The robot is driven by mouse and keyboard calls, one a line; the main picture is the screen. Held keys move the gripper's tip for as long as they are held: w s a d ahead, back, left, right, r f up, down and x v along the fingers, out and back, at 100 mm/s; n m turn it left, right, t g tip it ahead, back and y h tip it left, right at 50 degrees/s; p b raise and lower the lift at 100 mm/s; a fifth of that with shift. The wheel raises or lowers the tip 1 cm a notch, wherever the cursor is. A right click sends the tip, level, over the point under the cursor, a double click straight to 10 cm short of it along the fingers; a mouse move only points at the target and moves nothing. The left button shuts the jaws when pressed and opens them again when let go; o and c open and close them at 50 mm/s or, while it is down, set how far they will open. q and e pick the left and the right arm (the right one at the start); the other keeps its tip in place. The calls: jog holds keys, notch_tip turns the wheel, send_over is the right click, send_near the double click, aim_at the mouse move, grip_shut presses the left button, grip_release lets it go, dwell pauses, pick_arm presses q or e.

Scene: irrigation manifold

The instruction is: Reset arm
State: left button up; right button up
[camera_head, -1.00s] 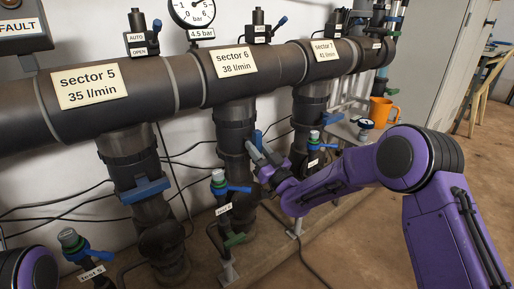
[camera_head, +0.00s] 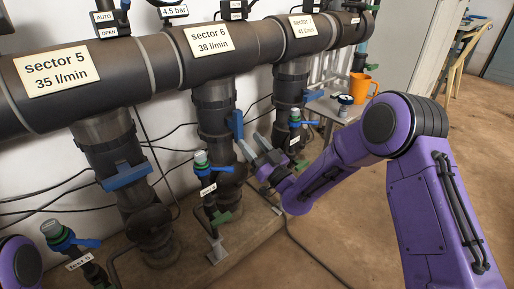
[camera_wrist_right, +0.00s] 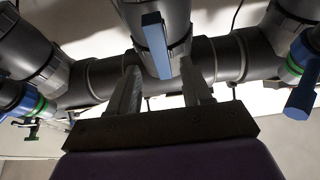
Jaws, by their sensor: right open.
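My right gripper (camera_head: 250,146) is open and empty, in front of the sector 6 downpipe (camera_head: 213,105). The blue handle (camera_head: 237,124) of the sector 6 valve stands upright along that pipe, just above and left of the fingertips. In the right wrist view my right gripper (camera_wrist_right: 160,85) has its fingers spread, with the blue handle (camera_wrist_right: 156,45) beyond and between them; I see no contact. Of my left arm only a purple link shows at the lower left; its gripper is out of view.
The sector 5 valve handle (camera_head: 125,175) lies crosswise on its pipe. Small test valves (camera_head: 203,165) with blue levers stand low before the pipes. An orange mug (camera_head: 362,87) and a small round gauge-like item (camera_head: 345,101) stand on a side table.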

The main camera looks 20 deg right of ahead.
jog(key=v, duration=0.3)
jog(key=shift+s, duration=0.2)
jog(key=shift+f, duration=0.1)
jog(key=s+d+f+m+g+h, duration=0.2)
jog(key=s+f+m+g+h, duration=0.25)
jog(key=f, duration=0.65)
jog(key=s+d+f+m+g+h, duration=0.2)
jog(key=s+f+m+g+h, duration=0.3)
jog(key=f, duration=0.5)
jog(key=s+d+f+g+h, duration=0.15)
jog(key=s+f+g, duration=0.4)
jog(key=s, duration=0.85)
jog(key=s+d+f+g, duration=0.25)
jog(key=s+f, duration=0.55)
jog(key=s, duration=0.6)
notch_tip(320, 180, up, 33)
jog(key=p, duration=3.3)
jog(key=shift+s+m, duration=0.15)
jog(key=shift+m, duration=0.3)
